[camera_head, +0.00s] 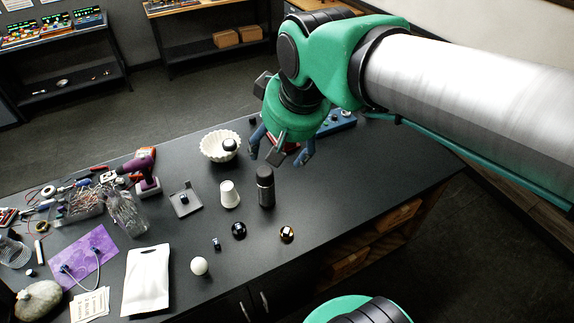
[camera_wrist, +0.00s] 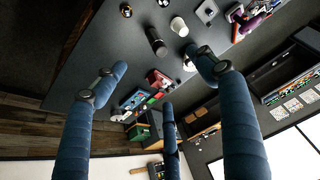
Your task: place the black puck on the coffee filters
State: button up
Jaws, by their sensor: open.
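The coffee filters (camera_head: 208,150) are a white fluted stack at the back middle of the dark table in the head view. A small dark round piece (camera_head: 230,145), which looks like the black puck, rests in their right side. My gripper (camera_head: 277,157) is open and empty, to the right of the filters and apart from them, above the table. Its blue fingers (camera_wrist: 158,72) are spread in the wrist view. There, a white edge of the filters (camera_wrist: 188,64) shows beside the right finger, which hides much of them.
A black bottle (camera_head: 265,188) and a white cup (camera_head: 229,194) stand in front of the filters. Another black round piece (camera_head: 239,230), an amber-and-black one (camera_head: 287,234) and a white ball (camera_head: 199,266) lie nearer. A drill (camera_head: 143,170) is at left.

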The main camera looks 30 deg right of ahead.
jog(key=s+f, duration=0.3)
jog(key=s, duration=0.5)
jog(key=shift+s+t, duration=0.2)
jog(key=shift+t, duration=0.1)
jog(key=shift+f, duration=0.15)
notch_tip(320, 180, down, 18)
jog(key=b, duration=1.7)
jog(key=shift+r+b, duration=0.25)
jog(key=shift+b, duration=0.1)
